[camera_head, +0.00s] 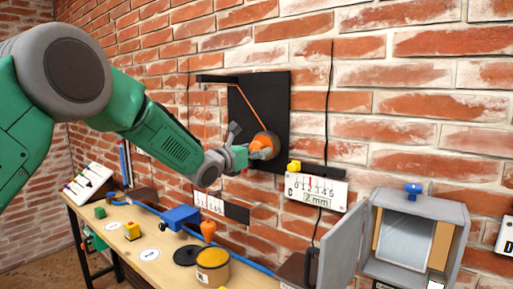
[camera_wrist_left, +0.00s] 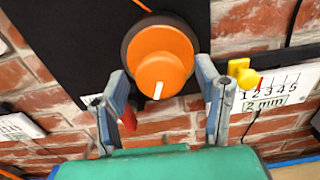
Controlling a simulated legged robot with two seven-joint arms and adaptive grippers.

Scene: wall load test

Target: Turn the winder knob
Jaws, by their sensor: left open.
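The orange winder knob (camera_wrist_left: 160,62) sits on a dark round base on a black wall panel (camera_head: 238,112). A white mark on its face points down in the left wrist view. In the head view the knob (camera_head: 266,142) is partly covered by my left gripper (camera_head: 256,150). In the left wrist view my left gripper (camera_wrist_left: 162,92) is open, its two fingers spread on either side of the knob's lower part. I cannot tell whether the fingers touch it. An orange cord (camera_head: 252,101) runs from the knob up to a black bracket. My right gripper is not in view.
A white scale (camera_head: 316,190) reading "2 mm" with a yellow piece is right of the panel. An open grey box (camera_head: 418,208) is lower right. The bench (camera_head: 150,262) below holds a yellow tin, a blue vise-like part and small blocks.

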